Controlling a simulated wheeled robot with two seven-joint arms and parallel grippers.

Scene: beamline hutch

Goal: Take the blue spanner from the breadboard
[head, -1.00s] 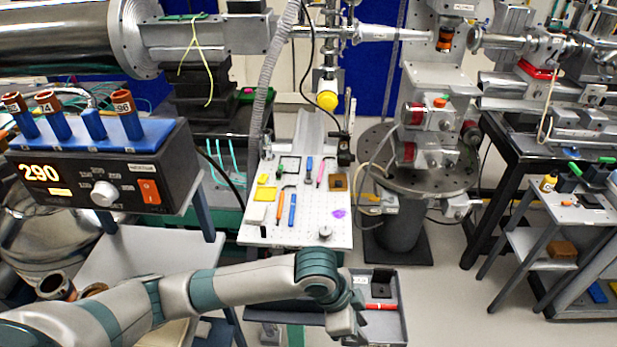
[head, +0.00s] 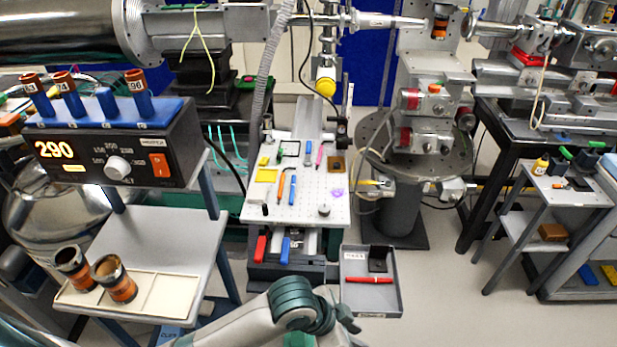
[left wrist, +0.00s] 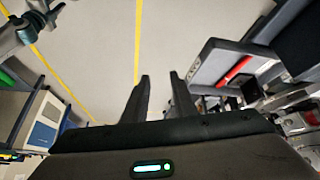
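The white breadboard (head: 330,236) stands in the middle of the head view with several small tools on it. A slim blue tool (head: 293,189) lies on it beside an orange one, and a shorter blue tool (head: 309,149) lies further back. I cannot tell from their shapes which is the spanner. My left gripper (head: 343,322) is at the bottom of the head view, in front of and below the breadboard, partly hidden by its own wrist. In the left wrist view its two fingers (left wrist: 161,92) are apart with only floor between them.
A grey tray (head: 396,300) with a red pen (head: 369,280) is near my left gripper. Red (head: 261,249) and blue (head: 286,250) handles sit below the breadboard's front edge. A heater box (head: 118,150) stands left. A yellow-capped part (head: 325,87) hangs behind the breadboard.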

